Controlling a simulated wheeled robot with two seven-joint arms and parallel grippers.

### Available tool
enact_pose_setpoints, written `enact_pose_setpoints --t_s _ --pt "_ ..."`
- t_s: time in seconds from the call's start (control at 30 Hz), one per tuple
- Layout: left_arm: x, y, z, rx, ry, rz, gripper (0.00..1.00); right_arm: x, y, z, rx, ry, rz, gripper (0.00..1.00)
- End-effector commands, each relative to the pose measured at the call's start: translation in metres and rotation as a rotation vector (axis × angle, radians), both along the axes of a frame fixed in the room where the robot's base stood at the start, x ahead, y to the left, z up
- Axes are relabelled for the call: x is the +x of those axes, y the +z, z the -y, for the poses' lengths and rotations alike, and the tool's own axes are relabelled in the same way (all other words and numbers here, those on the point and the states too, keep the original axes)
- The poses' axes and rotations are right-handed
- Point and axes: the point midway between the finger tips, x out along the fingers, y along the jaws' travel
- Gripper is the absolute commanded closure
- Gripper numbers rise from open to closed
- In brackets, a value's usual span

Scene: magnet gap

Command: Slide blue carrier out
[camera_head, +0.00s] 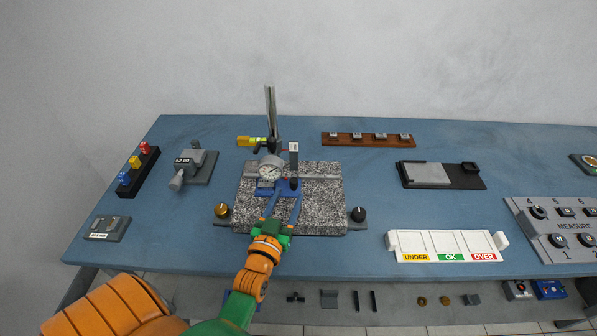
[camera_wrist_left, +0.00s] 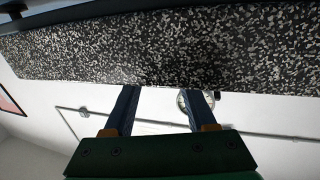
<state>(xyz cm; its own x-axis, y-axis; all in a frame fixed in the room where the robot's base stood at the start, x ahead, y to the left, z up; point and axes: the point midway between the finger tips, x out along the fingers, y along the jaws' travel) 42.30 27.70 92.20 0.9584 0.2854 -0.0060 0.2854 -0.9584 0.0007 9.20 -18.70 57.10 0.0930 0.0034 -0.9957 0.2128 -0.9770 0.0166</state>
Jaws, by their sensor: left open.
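A blue part (camera_head: 264,187), which looks like the blue carrier, shows on the speckled granite plate (camera_head: 322,208) under the dial gauge (camera_head: 271,169). Its outline is partly hidden by the gauge and my fingers. My left gripper (camera_head: 287,193) reaches in over the plate's front edge, its blue fingers spread apart near the blue part. I cannot tell whether they touch it. In the left wrist view the open fingers (camera_wrist_left: 160,95) have nothing visible between them, and the granite plate (camera_wrist_left: 150,45) fills the top. The right gripper is not in view.
A steel post (camera_head: 271,108) rises behind the gauge. Knobs (camera_head: 222,210) (camera_head: 359,214) flank the plate. A black rack (camera_head: 139,171) with coloured blocks stands left. The UNDER/OK/OVER tray (camera_head: 445,243) and the measure panel (camera_head: 559,228) are right. Blue bench is clear between them.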

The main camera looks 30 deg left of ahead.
Motion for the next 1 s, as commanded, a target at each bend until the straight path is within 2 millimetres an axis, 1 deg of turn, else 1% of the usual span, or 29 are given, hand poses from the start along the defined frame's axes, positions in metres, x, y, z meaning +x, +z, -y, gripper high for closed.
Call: enact_pose_setpoints --t_s 0.1,0.2,0.3,0.4,0.6,0.67,0.7,0.77,0.8,0.83,1.0 --pt "0.024 0.002 -0.007 0.001 -0.001 0.004 0.43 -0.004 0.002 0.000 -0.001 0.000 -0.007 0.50" --pt "0.043 0.002 -0.013 0.001 0.000 0.004 0.43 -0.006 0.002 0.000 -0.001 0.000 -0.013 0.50" --pt "0.055 0.001 -0.016 0.001 -0.001 0.002 0.43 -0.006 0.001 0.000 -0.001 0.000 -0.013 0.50" --pt "0.061 0.000 -0.018 0.000 0.000 0.001 0.43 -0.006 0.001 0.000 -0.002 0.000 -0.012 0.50" --pt "0.061 0.000 -0.018 0.001 -0.001 -0.001 0.43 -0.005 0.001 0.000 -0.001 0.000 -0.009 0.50" --pt "0.061 0.000 -0.018 0.001 -0.001 -0.001 0.60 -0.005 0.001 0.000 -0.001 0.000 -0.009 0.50" --pt "0.061 0.000 -0.018 0.001 -0.001 -0.001 0.70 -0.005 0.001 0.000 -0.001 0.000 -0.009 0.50" --pt "0.061 0.000 -0.018 0.000 -0.001 -0.001 0.87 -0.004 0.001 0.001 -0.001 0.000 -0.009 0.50" --pt "0.061 0.000 -0.018 0.000 -0.001 -0.001 0.97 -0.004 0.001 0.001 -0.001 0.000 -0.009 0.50" --pt "0.061 0.000 -0.018 0.000 -0.001 -0.001 1.00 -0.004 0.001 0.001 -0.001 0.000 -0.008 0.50" --pt "0.061 0.000 -0.018 0.000 -0.001 -0.001 1.00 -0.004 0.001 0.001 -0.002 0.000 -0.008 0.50"
